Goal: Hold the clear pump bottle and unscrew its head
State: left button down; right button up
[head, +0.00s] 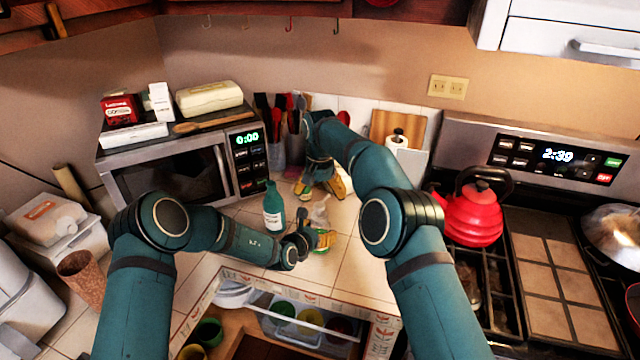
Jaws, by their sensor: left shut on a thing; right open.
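The clear pump bottle (319,213) stands on the tiled counter, small and partly hidden between my two grippers. My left gripper (323,240), with yellow-tipped fingers, is shut on its lower part from the front left. My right gripper (320,189) is open just above and behind the bottle, pointing down with its yellow fingers spread. The pump head is too small and too covered to make out clearly, and I cannot tell whether the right fingers touch it.
A green bottle (273,210) with a white label stands close left of the grippers. A microwave (175,172) and utensil holders are behind. A red kettle (472,212) sits on the stove at right. An open drawer (318,318) with cups is below the counter edge.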

aim_at(320, 215)
notch_tip(320, 215, down, 8)
jog(key=shift+f, duration=0.2)
dwell(0.3)
jog(key=c, duration=1.5)
jog(key=shift+o, duration=0.2)
jog(key=n, duration=0.6)
jog(key=shift+d, duration=0.1)
jog(key=shift+r, duration=0.2)
jog(key=shift+r, duration=0.95)
